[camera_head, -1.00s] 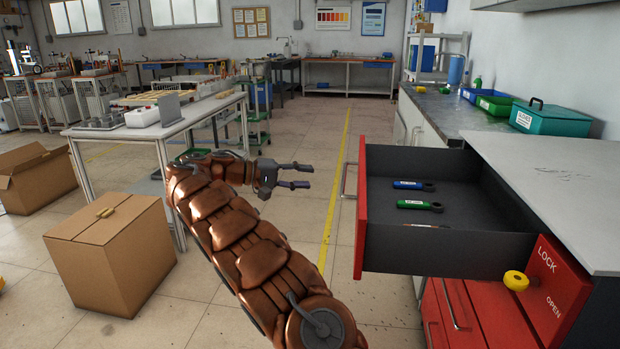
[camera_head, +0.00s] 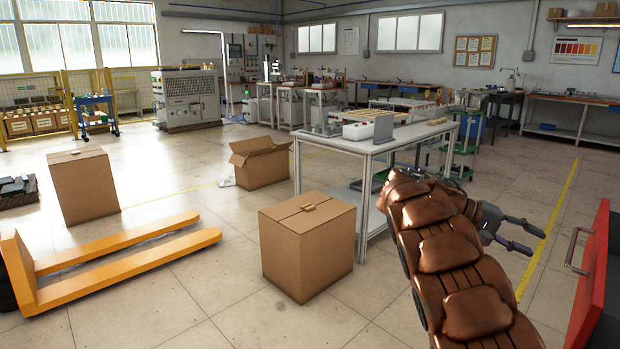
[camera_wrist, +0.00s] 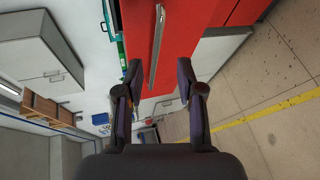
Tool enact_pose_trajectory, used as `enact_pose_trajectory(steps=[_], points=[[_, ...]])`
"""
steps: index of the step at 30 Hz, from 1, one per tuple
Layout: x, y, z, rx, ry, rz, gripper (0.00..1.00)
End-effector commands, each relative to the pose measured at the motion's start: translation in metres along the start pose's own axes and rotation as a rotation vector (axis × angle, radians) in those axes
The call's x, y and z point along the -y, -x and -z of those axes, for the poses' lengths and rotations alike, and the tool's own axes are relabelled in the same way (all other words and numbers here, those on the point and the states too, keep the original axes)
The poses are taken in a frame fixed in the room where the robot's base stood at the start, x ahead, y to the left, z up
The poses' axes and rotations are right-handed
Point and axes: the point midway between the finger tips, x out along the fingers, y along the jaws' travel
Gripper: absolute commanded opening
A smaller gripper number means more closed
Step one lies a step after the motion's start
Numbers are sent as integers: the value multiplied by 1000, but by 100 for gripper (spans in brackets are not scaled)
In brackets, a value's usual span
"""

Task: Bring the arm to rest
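My copper-coloured arm (camera_head: 442,245) reaches up from the lower right of the head view. My gripper (camera_head: 527,236) is at its far end, with its two fingers apart and nothing between them. In the wrist view my gripper (camera_wrist: 158,82) also shows open and empty, its fingers to either side of the red drawer front. The red drawer front (camera_head: 598,262) stands at the right edge of the head view, apart from the gripper. Its bar handle (camera_wrist: 157,45) shows in the wrist view beyond the fingertips. The inside of the drawer is mostly out of view.
A white worktable (camera_head: 372,147) stands behind my arm. A closed carton (camera_head: 307,250) is on the floor left of the arm. A yellow pallet jack (camera_head: 130,250) lies farther left. Open floor with a yellow line (camera_head: 560,205) runs between the table and the drawer.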

Motion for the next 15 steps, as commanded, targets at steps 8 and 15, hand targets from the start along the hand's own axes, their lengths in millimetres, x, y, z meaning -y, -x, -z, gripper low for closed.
enact_pose_trajectory(steps=[8, 15], points=[[15, -2, -62, -2, 103, 163, 37], [44, 0, -124, -12, 183, 336, 37]])
